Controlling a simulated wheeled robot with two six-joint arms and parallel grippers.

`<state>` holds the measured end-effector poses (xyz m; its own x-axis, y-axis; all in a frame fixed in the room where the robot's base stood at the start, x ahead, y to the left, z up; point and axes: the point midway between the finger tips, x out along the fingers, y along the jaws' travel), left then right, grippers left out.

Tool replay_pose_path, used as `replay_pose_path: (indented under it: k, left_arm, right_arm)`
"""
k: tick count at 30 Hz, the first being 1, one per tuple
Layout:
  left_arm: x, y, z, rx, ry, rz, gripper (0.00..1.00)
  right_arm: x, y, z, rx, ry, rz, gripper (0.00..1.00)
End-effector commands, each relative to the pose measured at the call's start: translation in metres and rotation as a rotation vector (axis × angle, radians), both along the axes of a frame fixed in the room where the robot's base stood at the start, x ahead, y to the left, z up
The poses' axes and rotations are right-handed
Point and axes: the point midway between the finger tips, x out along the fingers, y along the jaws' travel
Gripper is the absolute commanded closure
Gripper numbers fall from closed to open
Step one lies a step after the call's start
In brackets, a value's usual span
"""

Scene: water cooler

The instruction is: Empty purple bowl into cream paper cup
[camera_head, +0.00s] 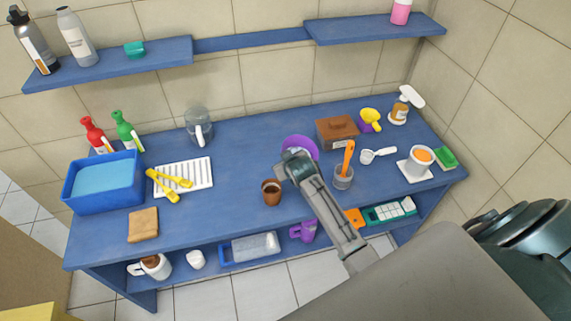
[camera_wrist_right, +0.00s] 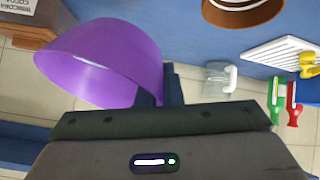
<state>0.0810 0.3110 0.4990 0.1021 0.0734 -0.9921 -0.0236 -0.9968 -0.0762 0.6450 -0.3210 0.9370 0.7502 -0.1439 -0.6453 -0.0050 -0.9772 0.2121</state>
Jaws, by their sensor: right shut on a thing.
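My right gripper (camera_wrist_right: 160,88) is shut on that rim. I cannot see what the bowl holds. A pale, cream-looking cup (camera_head: 421,157) with an orange top stands on a white square tray at the right of the table; I cannot tell whether it is paper. My left gripper is not in view.
A brown cup (camera_head: 271,192) stands just left of my right gripper. An orange-handled tool stands in a clear jar (camera_head: 343,176) to the right. Behind are a brown box (camera_head: 336,131) and a glass pitcher (camera_head: 199,126). A white rack (camera_head: 183,177) holds yellow tongs.

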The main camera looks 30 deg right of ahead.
Motion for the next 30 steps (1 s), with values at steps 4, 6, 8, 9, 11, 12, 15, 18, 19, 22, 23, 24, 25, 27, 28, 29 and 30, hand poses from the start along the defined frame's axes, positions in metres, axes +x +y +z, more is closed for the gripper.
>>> replay_pose_path:
  k: [4, 6, 8, 9, 11, 12, 15, 18, 19, 22, 23, 24, 25, 27, 28, 29, 30]
  left_arm:
    - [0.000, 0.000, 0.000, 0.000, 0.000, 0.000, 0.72]
    - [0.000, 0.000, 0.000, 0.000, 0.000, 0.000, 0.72]
    - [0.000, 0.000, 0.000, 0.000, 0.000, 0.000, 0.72]
    - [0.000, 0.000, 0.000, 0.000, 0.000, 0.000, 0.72]
    - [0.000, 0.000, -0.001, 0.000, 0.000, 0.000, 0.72]
    - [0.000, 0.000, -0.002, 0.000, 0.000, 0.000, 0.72]
    - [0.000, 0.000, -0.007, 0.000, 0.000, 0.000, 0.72]
    - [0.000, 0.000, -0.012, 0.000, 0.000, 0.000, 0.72]
    - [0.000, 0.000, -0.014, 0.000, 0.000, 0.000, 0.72]
    - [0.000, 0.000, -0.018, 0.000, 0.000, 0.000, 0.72]
    - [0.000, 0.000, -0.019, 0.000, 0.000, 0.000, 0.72]
    - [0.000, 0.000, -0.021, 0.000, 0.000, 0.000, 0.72]
    - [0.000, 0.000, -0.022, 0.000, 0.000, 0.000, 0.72]
    - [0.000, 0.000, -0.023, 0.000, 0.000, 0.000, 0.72]
    - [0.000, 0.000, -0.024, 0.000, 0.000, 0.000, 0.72]
    - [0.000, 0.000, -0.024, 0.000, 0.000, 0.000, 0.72]
    - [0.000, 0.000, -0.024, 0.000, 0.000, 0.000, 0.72]
  right_arm:
    - [0.000, 0.000, 0.001, 0.001, -0.005, 0.000, 1.00]
    - [0.000, 0.000, 0.001, 0.001, -0.004, 0.000, 1.00]
    - [0.000, 0.000, 0.001, 0.001, -0.004, 0.000, 1.00]
    - [0.000, 0.000, 0.001, 0.001, -0.005, 0.000, 1.00]
    - [0.000, 0.000, 0.001, 0.002, -0.010, 0.000, 1.00]
    - [0.000, 0.000, 0.000, 0.004, -0.017, 0.000, 1.00]
    - [-0.001, 0.000, 0.000, 0.012, -0.046, 0.001, 1.00]
    - [-0.001, 0.000, 0.002, 0.026, -0.089, 0.002, 1.00]
    - [-0.001, 0.000, 0.002, 0.030, -0.103, 0.003, 1.00]
    - [-0.001, 0.000, 0.005, 0.041, -0.140, 0.003, 1.00]
    - [-0.001, 0.000, 0.005, 0.043, -0.149, 0.003, 1.00]
    - [-0.001, -0.001, 0.006, 0.047, -0.161, 0.003, 1.00]
    - [-0.002, -0.001, 0.006, 0.049, -0.170, 0.002, 1.00]
    - [-0.002, -0.001, 0.008, 0.055, -0.184, 0.002, 1.00]
    - [-0.002, -0.001, 0.008, 0.056, -0.190, 0.002, 1.00]
    - [-0.002, -0.001, 0.009, 0.057, -0.194, 0.003, 1.00]
    - [-0.002, -0.001, 0.009, 0.059, -0.199, 0.003, 1.00]
